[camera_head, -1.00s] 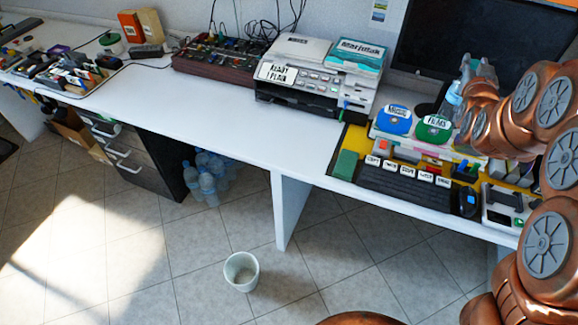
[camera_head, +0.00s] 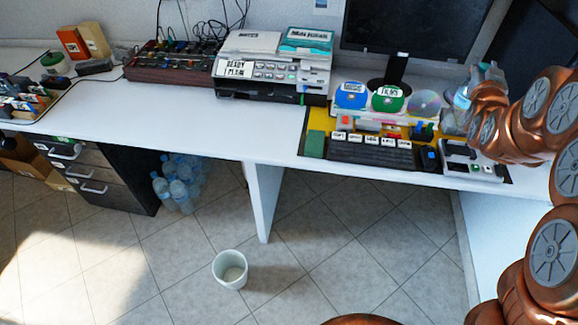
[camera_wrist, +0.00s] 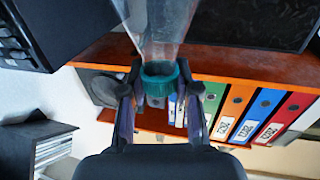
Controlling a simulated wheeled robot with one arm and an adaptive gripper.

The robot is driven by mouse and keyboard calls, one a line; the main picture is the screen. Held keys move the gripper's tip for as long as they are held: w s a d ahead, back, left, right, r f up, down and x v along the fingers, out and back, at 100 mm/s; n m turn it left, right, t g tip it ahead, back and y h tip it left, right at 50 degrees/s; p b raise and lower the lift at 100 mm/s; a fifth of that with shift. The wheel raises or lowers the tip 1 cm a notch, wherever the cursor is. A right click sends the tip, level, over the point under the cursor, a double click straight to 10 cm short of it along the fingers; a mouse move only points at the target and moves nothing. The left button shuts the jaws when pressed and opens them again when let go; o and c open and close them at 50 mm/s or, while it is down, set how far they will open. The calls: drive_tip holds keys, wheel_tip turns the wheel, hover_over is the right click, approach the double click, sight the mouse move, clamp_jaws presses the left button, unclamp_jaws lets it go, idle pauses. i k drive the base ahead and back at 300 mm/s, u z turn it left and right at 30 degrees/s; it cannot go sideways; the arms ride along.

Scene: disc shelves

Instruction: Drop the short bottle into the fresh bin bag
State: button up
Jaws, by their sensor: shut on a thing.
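My gripper (camera_wrist: 161,86) is shut on a clear bottle (camera_wrist: 157,25) with a teal cap, its fingers on either side of the cap end in the wrist view. In the head view the bottle (camera_head: 462,98) shows at the right, beside my gripper (camera_head: 484,76), above the desk. A small white bin (camera_head: 230,270) stands on the tiled floor in front of the desk, away from my gripper. I cannot tell whether a bag lines it. Several clear bottles (camera_head: 177,182) stand on the floor under the desk.
The white desk (camera_head: 215,121) carries a printer-like machine (camera_head: 272,65), a keyboard (camera_head: 372,150) and a monitor (camera_head: 410,28). A desk panel (camera_head: 264,200) reaches the floor behind the bin. Floor around the bin is clear. The wrist view shows a shelf with coloured binders (camera_wrist: 232,110).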

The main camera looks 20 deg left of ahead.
sight(233, 273)
drive_tip(key=k, duration=1.95)
drive_tip(key=u, duration=2.2)
drive_tip(key=i, duration=1.65)
drive_tip(key=z, duration=0.05)
